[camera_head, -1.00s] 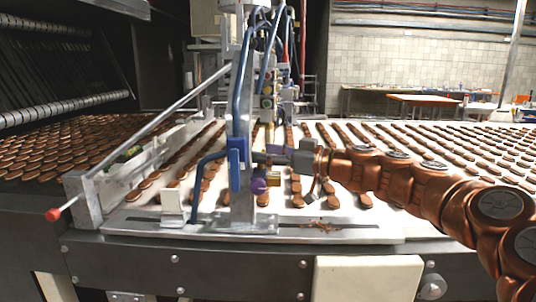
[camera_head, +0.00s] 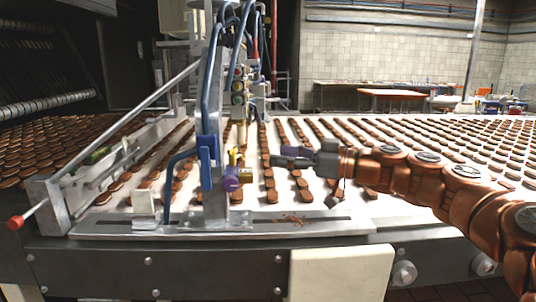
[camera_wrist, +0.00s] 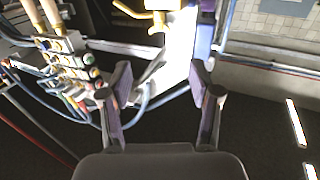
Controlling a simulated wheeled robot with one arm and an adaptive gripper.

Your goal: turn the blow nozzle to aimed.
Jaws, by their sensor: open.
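A small yellow part (camera_head: 233,157), which looks like the blow nozzle, sits on the metal post (camera_head: 215,120) above the belt. In the wrist view a bent yellow tube (camera_wrist: 130,11) and a yellow fitting (camera_wrist: 157,22) show at the top, beyond the fingers; I cannot tell which way the nozzle points. My gripper (camera_head: 274,156) is open and empty, to the right of the post and apart from it. Its purple-padded fingers (camera_wrist: 161,82) have nothing between them.
The white belt (camera_head: 330,205) carries rows of brown biscuits below my gripper. Blue hoses (camera_head: 207,80) run along the post. A slanted rail with a red knob (camera_head: 15,222) is at left. Valves and tubes (camera_wrist: 75,70) crowd the left of the wrist view.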

